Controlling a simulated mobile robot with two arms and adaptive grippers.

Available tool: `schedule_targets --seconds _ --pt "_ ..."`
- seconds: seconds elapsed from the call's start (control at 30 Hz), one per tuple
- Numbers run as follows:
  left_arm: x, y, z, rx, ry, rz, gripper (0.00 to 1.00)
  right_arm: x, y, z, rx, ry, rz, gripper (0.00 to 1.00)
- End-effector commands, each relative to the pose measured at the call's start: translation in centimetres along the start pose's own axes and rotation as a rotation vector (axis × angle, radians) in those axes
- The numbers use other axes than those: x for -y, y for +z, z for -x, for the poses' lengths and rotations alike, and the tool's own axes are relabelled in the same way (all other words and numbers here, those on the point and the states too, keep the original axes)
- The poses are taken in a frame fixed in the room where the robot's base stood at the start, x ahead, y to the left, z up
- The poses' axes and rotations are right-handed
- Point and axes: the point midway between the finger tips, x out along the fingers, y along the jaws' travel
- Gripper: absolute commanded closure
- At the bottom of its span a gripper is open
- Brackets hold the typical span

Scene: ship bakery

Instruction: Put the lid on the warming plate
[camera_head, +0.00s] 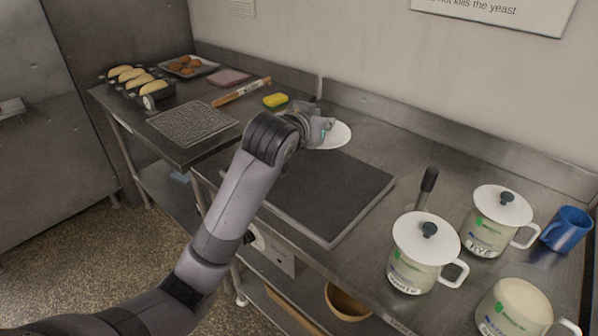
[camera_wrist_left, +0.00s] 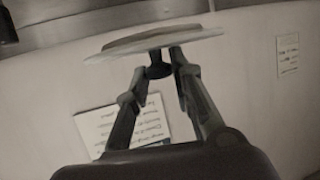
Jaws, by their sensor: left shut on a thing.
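My left gripper (camera_head: 316,128) is shut on the dark knob (camera_wrist_left: 158,68) of a white round lid (camera_head: 337,135). In the left wrist view the two fingers pinch the knob and the lid's disc (camera_wrist_left: 125,42) shows beyond the fingertips. In the head view the lid is partly hidden by my gripper. It appears close above or beyond the far edge of the warming plate (camera_head: 330,192), a dark flat square in a steel surround. The plate's visible top is bare. My left arm crosses in front of its left side. My right gripper is not in view.
White-lidded jars (camera_head: 420,255) (camera_head: 494,222) and an uncovered jar (camera_head: 516,308) stand on the right, near a blue mug (camera_head: 566,229). A dark handle (camera_head: 428,182) rises behind the front lidded jar. A yellow sponge (camera_head: 275,100), wire rack (camera_head: 192,122) and bread tins (camera_head: 140,83) lie left.

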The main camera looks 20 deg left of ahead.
Motion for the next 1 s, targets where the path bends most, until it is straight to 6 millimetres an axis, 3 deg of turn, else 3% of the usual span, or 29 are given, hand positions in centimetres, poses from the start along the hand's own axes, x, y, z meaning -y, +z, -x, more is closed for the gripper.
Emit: schedule_targets --seconds 0.1,0.23,0.43,0.7,1.0 --pt "0.4 -1.1 -1.8 -0.003 0.009 0.004 1.00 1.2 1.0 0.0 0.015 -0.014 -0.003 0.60" --pt "0.5 -0.6 -2.9 0.001 0.014 0.007 1.00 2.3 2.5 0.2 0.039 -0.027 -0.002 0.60" --pt "0.6 4.0 -4.5 0.006 0.013 0.007 1.00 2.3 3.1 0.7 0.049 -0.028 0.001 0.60" --pt "0.5 10.5 -6.8 0.004 0.013 0.007 1.00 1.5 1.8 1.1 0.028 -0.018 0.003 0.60" --pt "0.4 13.7 -8.1 -0.002 0.013 0.007 1.00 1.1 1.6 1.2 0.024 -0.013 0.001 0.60"
